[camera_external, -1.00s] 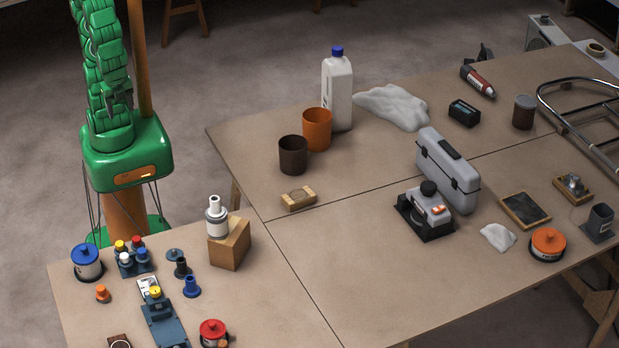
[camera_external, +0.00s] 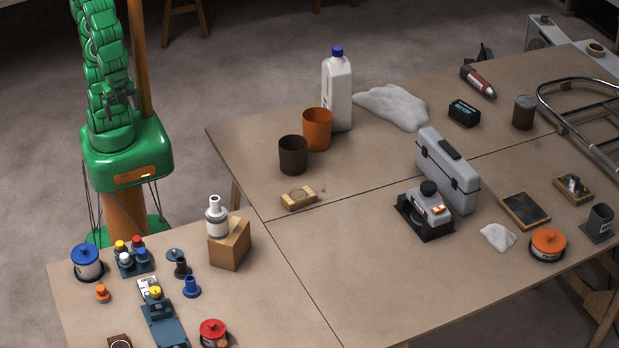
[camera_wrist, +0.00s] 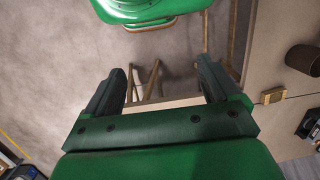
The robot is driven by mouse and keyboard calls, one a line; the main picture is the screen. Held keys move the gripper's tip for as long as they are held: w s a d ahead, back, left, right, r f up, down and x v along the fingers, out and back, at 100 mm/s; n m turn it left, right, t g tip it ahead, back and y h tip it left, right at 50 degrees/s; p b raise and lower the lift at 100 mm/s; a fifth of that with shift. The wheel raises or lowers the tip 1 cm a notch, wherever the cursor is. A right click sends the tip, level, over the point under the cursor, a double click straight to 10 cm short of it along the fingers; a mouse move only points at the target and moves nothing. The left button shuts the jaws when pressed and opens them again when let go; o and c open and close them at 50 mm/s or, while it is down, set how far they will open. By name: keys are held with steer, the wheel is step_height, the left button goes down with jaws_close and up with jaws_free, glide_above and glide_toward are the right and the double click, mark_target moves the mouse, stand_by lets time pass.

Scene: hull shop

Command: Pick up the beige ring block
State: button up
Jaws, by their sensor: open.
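The beige ring block (camera_external: 298,199) is a small tan block with a ring mark on its top. It lies flat on the brown table (camera_external: 350,270), in front of the dark brown cup (camera_external: 293,155). In the wrist view it shows small at the right (camera_wrist: 273,95), outside and to the right of the fingers. My gripper (camera_wrist: 162,72) is open with nothing between its fingers. In the external view my gripper (camera_external: 120,98) is close to my green folded arm, left of the table and well away from the block.
An orange cup (camera_external: 317,130) and a white bottle with a blue cap (camera_external: 337,90) stand behind the block. A wooden cube (camera_external: 230,244) bearing a white bottle (camera_external: 216,217) stands to its left front. The table right of the block is clear up to the grey device (camera_external: 427,211).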

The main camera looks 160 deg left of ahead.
steer(key=w+a+f+m+g+y, duration=0.1)
steer(key=w+a+f+y, duration=0.15)
steer(key=w+a, duration=0.55)
steer(key=w+a+f+m+g+y, duration=0.1)
steer(key=w+a+y, duration=0.25)
steer(key=a, duration=0.95)
steer(key=m+y, duration=0.6)
steer(key=m, duration=0.3)
glide_above(301, 194)
steer(key=s+d, duration=0.5)
steer(key=d, duration=0.4)
step_height(301, 194, down, 10)
steer(key=w+a+f+m, duration=0.1)
steer(key=w+f+m, duration=0.1)
steer(key=f, duration=0.2)
steer(key=w+a+f+m+t, duration=0.1)
steer(key=f+m, duration=0.1)
steer(key=f, duration=0.2)
steer(key=w+a+f+m+t, duration=0.1)
steer(key=w+a+f, duration=0.1)
steer(key=f, duration=0.2)
steer(key=shift+w+f+m+y, duration=0.3)
steer(key=shift+m, duration=0.1)
steer(key=shift+a+f, duration=0.25)
steer(key=shift+f, duration=0.05)
steer(key=shift+x, duration=2.25)
steer(key=c, duration=1.1)
